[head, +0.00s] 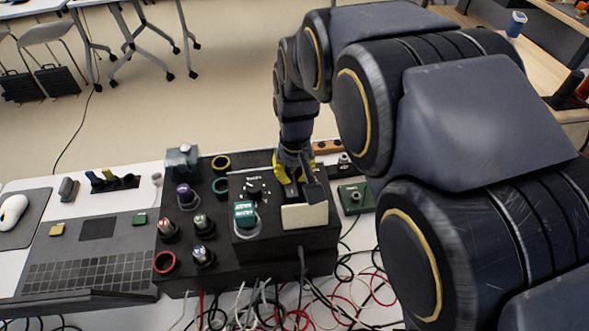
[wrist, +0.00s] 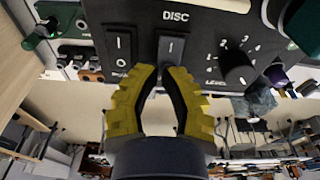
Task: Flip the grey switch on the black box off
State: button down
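The black box (head: 318,242) stands on the table in the head view, with its panel near the top of the wrist view (wrist: 205,50). The grey switch (wrist: 170,46) is a rocker marked "I", below the "DISC" label. A black rocker switch (wrist: 122,50) sits to its left. My gripper (wrist: 160,70) has yellow fingers, their tips close together at the lower edge of the grey switch; contact is unclear. In the head view my gripper (head: 287,175) is over the box, and I cannot make out the grey switch there.
A level knob (wrist: 237,72) is right of the grey switch. Several knobs, including a purple one (head: 186,193), and a teal cap (head: 245,213) stand on the box. A green box (head: 353,199) is to its right, a dark keyboard unit (head: 90,262) to its left, loose cables (head: 290,305) in front.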

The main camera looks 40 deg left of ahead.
jog(key=shift+w+a+f+g+h, duration=0.1)
jog(key=shift+w+f+g+h, duration=0.05)
jog(key=shift+f+g+h, duration=0.25)
jog(key=shift+r, duration=0.1)
jog(key=shift+s+d+r, duration=0.35)
jog(key=shift+s+d, duration=0.2)
notch_tip(320, 180, up, 14)
jog(key=w+a, duration=0.1)
jog(key=shift+w+a, duration=0.2)
dwell(0.7)
